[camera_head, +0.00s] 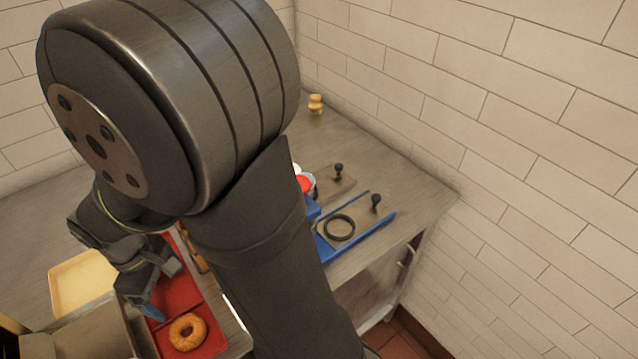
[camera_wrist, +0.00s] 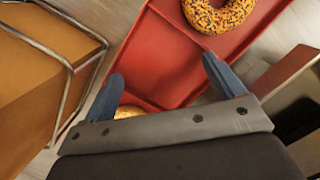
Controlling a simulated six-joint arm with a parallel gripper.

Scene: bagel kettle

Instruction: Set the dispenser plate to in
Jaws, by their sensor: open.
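A flat plate with a black ring (camera_head: 339,228) and an upright black knob (camera_head: 375,203) lies between blue rails (camera_head: 362,239) near the counter's right front edge; I take this as the dispenser plate. My arm hides the left end of the blue frame, so I cannot tell its full slide position. My gripper (camera_head: 158,291) is far to the left of it, over a red tray (camera_head: 213,345). In the wrist view my gripper (camera_wrist: 163,75) has its blue fingers apart with nothing held between them.
A seeded bagel (camera_wrist: 218,10) and a plain-looking one (camera_head: 187,332) show on the red tray. A pale yellow tray (camera_head: 82,282) is at left. Another black knob (camera_head: 338,170) stands on a tan plate behind the rails. A tiled wall (camera_head: 480,110) bounds the counter at right.

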